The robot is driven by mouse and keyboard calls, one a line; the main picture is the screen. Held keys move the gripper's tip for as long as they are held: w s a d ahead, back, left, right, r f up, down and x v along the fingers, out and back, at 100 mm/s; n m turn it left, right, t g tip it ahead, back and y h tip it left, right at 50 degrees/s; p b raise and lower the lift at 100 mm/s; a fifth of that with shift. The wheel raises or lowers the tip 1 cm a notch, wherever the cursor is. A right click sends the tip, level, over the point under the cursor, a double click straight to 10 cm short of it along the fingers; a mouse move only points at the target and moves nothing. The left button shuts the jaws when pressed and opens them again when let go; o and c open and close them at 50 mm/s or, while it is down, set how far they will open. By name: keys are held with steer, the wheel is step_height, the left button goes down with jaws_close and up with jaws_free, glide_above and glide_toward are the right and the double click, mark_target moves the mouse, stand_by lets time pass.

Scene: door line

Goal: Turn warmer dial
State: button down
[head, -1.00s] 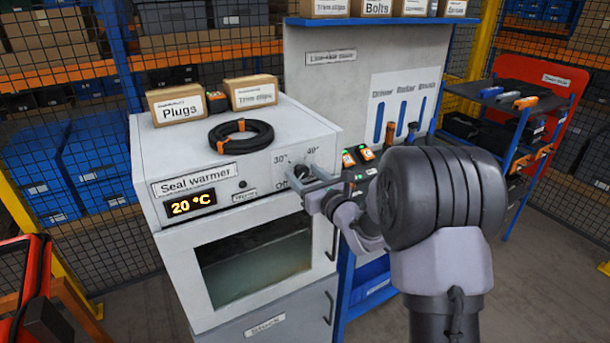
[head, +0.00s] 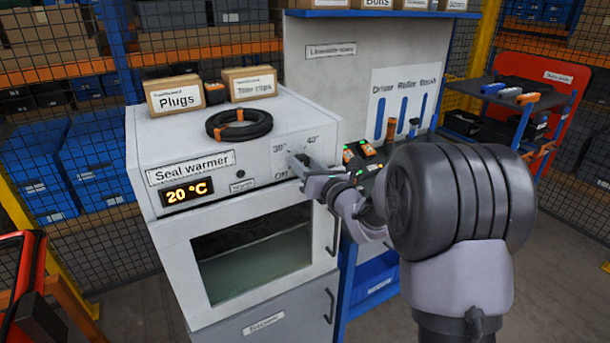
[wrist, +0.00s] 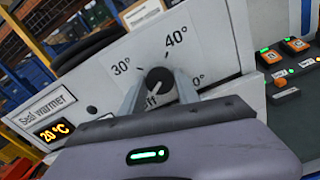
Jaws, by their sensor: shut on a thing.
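The seal warmer (head: 225,190) is a white cabinet, and its display (head: 187,192) reads 20 °C. In the wrist view, its round dark dial (wrist: 158,82) has a pale pointer mark that seems to point down at Off. Marks for 30° and 40° stand above the dial, with another partly covered mark at right. My gripper (head: 303,168) is at the warmer's front panel, its fingers on either side of the dial and shut on it. In the head view, my gripper hides most of the dial.
A black coil with orange ties (head: 239,124) and small boxes, one marked Plugs (head: 178,98), lie on top of the warmer. A glass door (head: 253,260) is below the panel. Switches with green lights (head: 360,150) stand at the right, near my arm.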

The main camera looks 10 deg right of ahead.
steer(key=m+b, duration=0.9)
steer(key=m, duration=0.2)
steer(key=shift+m, duration=0.4)
steer(key=m, duration=1)
steer(key=shift+r, duration=0.1)
steer(key=m, duration=0.3)
steer(key=shift+m+p, duration=0.4)
steer(key=m+p, duration=0.1)
steer(key=m, duration=0.2)
steer(key=m+p, duration=0.1)
steer(key=m, duration=0.4)
steer(key=m+p, duration=0.1)
steer(key=m, duration=0.2)
steer(key=shift+m, duration=0.3)
steer(key=m+p, duration=0.1)
steer(key=m, duration=0.3)
steer(key=shift+m, duration=0.3)
steer(key=m+p, duration=0.1)
steer(key=m, duration=0.3)
steer(key=shift+m, duration=0.3)
steer(key=shift+m+p, duration=0.6)
steer(key=shift+m, duration=1.7)
